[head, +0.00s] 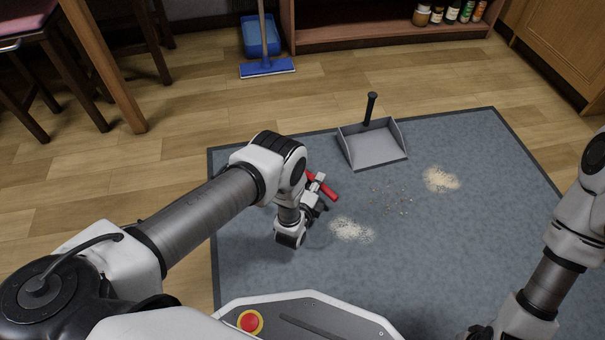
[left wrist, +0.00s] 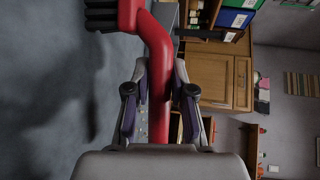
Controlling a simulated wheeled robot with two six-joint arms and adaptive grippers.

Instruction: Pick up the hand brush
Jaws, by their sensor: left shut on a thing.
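The hand brush is red with dark bristles. In the head view its red handle (head: 327,188) shows beside my left gripper (head: 317,198), over the grey mat (head: 380,270); the rest is hidden behind my wrist and fingers. In the left wrist view the handle (left wrist: 158,50) runs down between the two fingers of my left gripper (left wrist: 158,82), which is shut on it. The bristled head is at the top left of that view, beyond the fingertips. I cannot tell the exact gap between brush and mat. My right arm is at the right edge; its gripper is out of view.
A grey dustpan (head: 374,148) with an upright black handle stands on the mat's far part. Pale crumb piles lie near my left gripper (head: 351,229) and farther right (head: 441,180), with scattered bits between. A blue mop (head: 267,68), stools and a shelf stand beyond.

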